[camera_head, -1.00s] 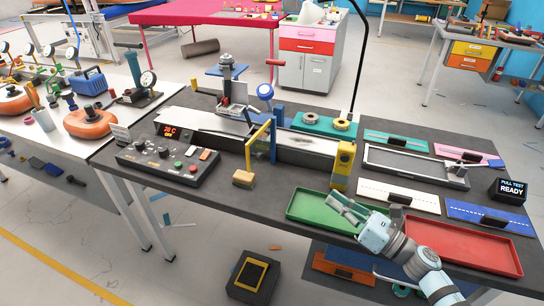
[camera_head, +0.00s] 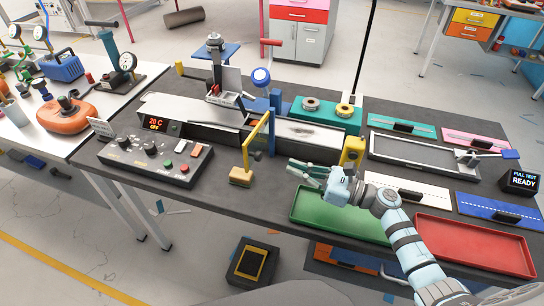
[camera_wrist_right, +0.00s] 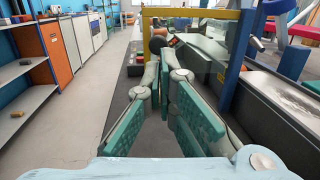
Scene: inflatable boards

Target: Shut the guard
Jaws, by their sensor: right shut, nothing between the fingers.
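The guard (camera_head: 257,133) is a clear pane in a yellow frame, standing upright beside a blue post (camera_head: 275,120). It is swung out from the long sealing machine toward the bench's front. In the right wrist view the yellow frame (camera_wrist_right: 190,13) spans the space ahead, with a dark round knob (camera_wrist_right: 157,42) near the fingertips. My right gripper (camera_head: 303,170) is to the right of the guard, pointing left at it, apart from it in the head view. Its teal fingers (camera_wrist_right: 165,65) are shut and empty. Contact with the knob cannot be told. My left gripper is out of view.
A yellow block (camera_head: 353,151) stands just behind my right gripper. A green tray (camera_head: 340,222) and red tray (camera_head: 475,245) lie below my right arm. A tan sponge-like block (camera_head: 241,177) and a control box (camera_head: 155,157) sit left.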

